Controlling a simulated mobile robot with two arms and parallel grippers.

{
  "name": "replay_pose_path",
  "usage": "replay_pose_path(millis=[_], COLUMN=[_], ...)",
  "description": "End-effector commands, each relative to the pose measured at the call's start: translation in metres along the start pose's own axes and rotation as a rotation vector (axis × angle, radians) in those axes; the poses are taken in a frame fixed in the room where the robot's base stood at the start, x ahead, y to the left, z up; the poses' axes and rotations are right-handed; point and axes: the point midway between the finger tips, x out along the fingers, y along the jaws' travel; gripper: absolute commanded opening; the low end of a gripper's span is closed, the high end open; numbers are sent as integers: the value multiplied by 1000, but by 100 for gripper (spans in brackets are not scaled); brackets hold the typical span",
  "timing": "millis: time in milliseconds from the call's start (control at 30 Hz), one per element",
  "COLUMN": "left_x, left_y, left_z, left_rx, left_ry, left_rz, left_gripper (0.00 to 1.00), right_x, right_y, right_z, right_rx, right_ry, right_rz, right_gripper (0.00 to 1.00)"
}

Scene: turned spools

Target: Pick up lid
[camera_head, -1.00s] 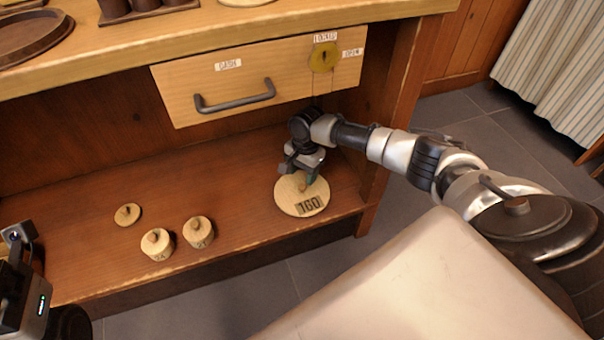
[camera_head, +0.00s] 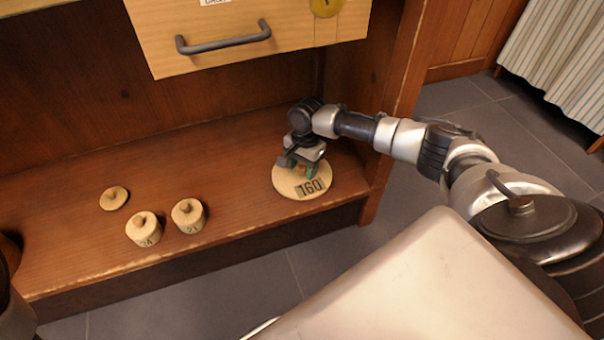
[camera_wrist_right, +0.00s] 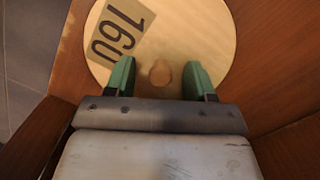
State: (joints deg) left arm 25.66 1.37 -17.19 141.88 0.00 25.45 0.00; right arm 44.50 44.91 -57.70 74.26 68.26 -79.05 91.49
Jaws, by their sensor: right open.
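A large round pale wooden disc marked 160 (camera_head: 290,184) lies flat on the lower shelf at its right end. It fills the top of the right wrist view (camera_wrist_right: 190,25), where a small round knob (camera_wrist_right: 161,73) stands on it. My right gripper (camera_head: 301,171) is over this disc. In the right wrist view its two green fingers (camera_wrist_right: 160,80) are open, one on each side of the knob, with gaps to it. In the head view the gripper hides the knob. A smaller flat disc with a knob (camera_head: 114,199) lies on the shelf at left. My left gripper does not show.
Two short knobbed wooden pots (camera_head: 143,230) (camera_head: 188,216) stand left of the middle of the lower shelf (camera_head: 235,190). A drawer with a dark handle (camera_head: 224,38) is above. A side panel (camera_head: 385,130) closes the shelf just right of the big disc.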

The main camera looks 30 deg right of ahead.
Motion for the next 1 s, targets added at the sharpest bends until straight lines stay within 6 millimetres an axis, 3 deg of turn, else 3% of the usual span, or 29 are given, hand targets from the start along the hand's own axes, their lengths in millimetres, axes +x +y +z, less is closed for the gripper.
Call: replay_pose_path(millis=[200,567,1000], left_x=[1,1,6], left_y=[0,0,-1], left_z=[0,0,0], left_rx=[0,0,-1], left_ry=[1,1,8], left_rz=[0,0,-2], left_gripper=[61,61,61], right_x=[-1,0,-9], right_y=[0,0,0], right_z=[0,0,2], right_rx=[0,0,-1], right_ry=[0,0,-1], right_rz=[0,0,0], right_gripper=[54,0,0])
